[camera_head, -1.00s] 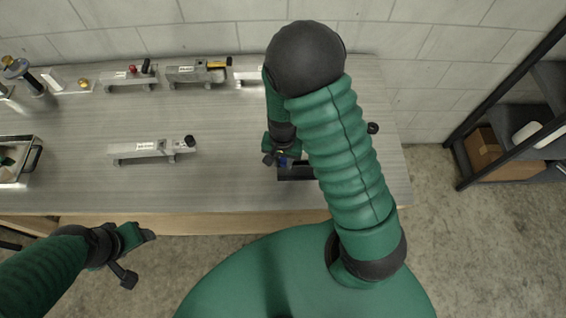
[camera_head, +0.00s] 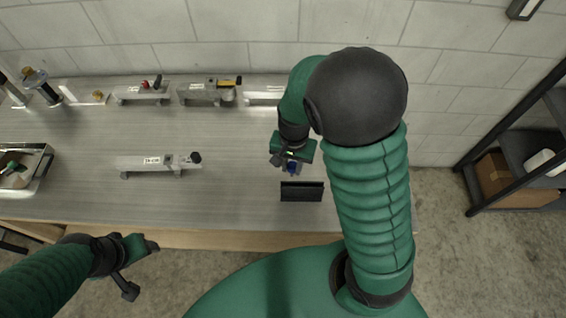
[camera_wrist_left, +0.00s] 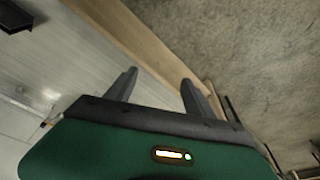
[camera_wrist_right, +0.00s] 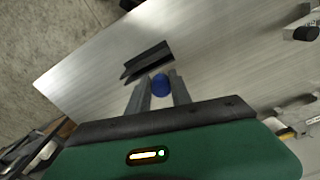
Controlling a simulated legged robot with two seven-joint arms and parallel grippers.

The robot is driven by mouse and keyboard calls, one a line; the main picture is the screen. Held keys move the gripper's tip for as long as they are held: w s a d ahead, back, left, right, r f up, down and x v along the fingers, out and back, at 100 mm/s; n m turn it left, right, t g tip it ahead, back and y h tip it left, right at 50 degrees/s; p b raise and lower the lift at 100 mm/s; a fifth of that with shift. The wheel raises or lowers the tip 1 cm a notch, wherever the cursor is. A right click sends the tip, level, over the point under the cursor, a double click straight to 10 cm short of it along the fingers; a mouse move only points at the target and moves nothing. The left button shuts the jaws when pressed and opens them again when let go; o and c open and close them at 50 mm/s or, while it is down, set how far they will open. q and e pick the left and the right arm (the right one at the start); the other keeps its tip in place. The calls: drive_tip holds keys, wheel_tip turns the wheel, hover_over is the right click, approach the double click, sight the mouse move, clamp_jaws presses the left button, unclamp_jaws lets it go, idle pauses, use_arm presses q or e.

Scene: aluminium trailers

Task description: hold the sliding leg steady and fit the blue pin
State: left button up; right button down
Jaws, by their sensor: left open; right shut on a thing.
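The blue pin (camera_wrist_right: 160,85) is between the fingertips of my right gripper (camera_wrist_right: 158,92), which is shut on it. In the head view the pin (camera_head: 292,168) shows as a small blue spot under my right gripper (camera_head: 291,163), above the table and just behind a black holder (camera_head: 302,192). A sliding leg (camera_head: 160,165), a grey bar with a label and a dark knob at its right end, lies on the table left of the right gripper. My left gripper (camera_head: 136,267) is open and empty in front of the table edge; its spread fingers show in the left wrist view (camera_wrist_left: 158,88).
The grey table (camera_head: 230,200) has free room between the leg and the black holder. Several similar fittings (camera_head: 208,93) stand along the back by the wall. A metal tray (camera_head: 42,170) is at the left. A dark shelf (camera_head: 520,150) stands at the right.

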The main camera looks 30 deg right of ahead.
drive_tip(key=shift+d+r, duration=0.15)
drive_tip(key=shift+r, duration=0.25)
drive_tip(key=shift+f, duration=0.1)
drive_tip(key=w+a+f+n+b, duration=0.3)
drive_tip(key=a+n+b, duration=0.1)
drive_tip(key=n, duration=0.5)
drive_tip(key=shift+w+a+f, duration=0.35)
drive_tip(key=shift+w, duration=0.05)
